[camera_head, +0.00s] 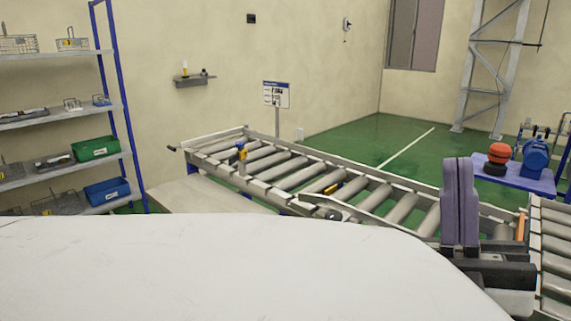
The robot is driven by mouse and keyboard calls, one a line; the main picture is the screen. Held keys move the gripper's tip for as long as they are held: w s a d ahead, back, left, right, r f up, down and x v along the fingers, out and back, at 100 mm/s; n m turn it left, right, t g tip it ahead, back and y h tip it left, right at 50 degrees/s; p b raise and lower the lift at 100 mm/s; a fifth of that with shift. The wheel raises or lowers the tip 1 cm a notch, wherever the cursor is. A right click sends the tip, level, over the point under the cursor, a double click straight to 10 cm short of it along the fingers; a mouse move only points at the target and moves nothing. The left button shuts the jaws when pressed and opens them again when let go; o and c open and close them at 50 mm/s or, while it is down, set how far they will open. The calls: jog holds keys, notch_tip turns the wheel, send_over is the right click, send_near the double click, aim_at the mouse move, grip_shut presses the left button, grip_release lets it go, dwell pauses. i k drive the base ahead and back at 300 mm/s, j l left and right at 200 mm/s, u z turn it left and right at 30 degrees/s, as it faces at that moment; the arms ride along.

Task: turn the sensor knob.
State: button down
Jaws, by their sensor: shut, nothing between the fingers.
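My gripper (458,172) is at the lower right, its two purple-grey fingers pressed together and pointing up. It is shut and empty, and it hides part of the conveyor's right end. I cannot tell which of these is the sensor knob.
A blue-framed shelf (68,116) with baskets and bins stands at the left. A sign (276,95) stands behind the conveyor. A blue cart (519,178) with a red item (499,153) and a blue machine (536,156) is at the right. Green floor (365,135) behind the conveyor is clear.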

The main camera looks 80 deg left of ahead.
aim_at(240, 145)
jog(key=u, duration=2.8)
jog(key=i+j+u, duration=0.15)
jog(key=j+u, duration=0.25)
